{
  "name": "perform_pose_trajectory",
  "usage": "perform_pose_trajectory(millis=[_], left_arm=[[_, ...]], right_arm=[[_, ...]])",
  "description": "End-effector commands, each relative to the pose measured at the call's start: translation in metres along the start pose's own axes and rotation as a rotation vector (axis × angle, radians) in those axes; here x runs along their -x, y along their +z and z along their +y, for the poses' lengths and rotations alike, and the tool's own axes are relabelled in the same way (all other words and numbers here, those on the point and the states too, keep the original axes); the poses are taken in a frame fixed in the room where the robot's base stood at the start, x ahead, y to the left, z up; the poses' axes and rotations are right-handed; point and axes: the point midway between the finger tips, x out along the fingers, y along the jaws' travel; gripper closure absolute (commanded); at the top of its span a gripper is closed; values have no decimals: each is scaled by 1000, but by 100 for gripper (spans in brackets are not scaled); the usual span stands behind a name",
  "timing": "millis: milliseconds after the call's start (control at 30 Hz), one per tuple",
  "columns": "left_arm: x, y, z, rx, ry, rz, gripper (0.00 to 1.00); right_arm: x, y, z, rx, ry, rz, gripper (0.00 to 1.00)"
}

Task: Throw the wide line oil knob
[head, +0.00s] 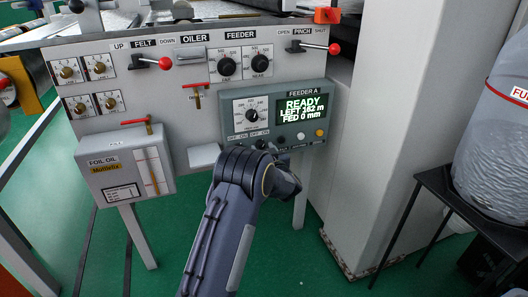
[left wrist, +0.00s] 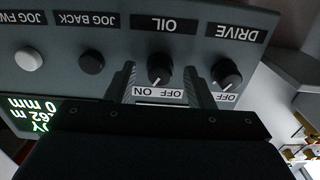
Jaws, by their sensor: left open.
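The oil knob (left wrist: 160,69) is a small black rotary knob under an OIL label, seen upside down in the left wrist view. OFF and ON are marked beside it. It has a pale pointer line, but I cannot tell surely which mark it points at. My left gripper (left wrist: 160,82) is open, with one finger on each side of the knob; contact is unclear. In the head view my left gripper (head: 274,152) is at the lower edge of the grey FEEDER A box (head: 315,92), and my arm hides most of the knob. My right gripper is not in view.
The DRIVE knob (left wrist: 227,72) is close beside one finger, and the JOG BACK button (left wrist: 91,61) is on the other side. The display (head: 300,108) reads READY. Red-handled levers (head: 165,63) and a foil oil box (head: 128,166) are further left.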

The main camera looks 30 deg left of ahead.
Motion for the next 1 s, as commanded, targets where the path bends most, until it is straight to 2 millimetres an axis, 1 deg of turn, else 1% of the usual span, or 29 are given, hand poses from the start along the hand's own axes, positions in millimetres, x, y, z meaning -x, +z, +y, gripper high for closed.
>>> perform_pose_trajectory(millis=[233,267,500,600,833,1000], left_arm=[[-2,0,0,-1,1,-1,52],[-2,0,0,-1,1,-1,53],[-1,0,0,0,1,-1,85],[-1,0,0,0,1,-1,96],[-1,1,0,21,1,-1,96],[-1,2,0,90,1,-1,96]], right_arm=[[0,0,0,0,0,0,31],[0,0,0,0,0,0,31],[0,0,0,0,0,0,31],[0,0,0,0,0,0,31],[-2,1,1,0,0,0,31],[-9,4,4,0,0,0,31]])
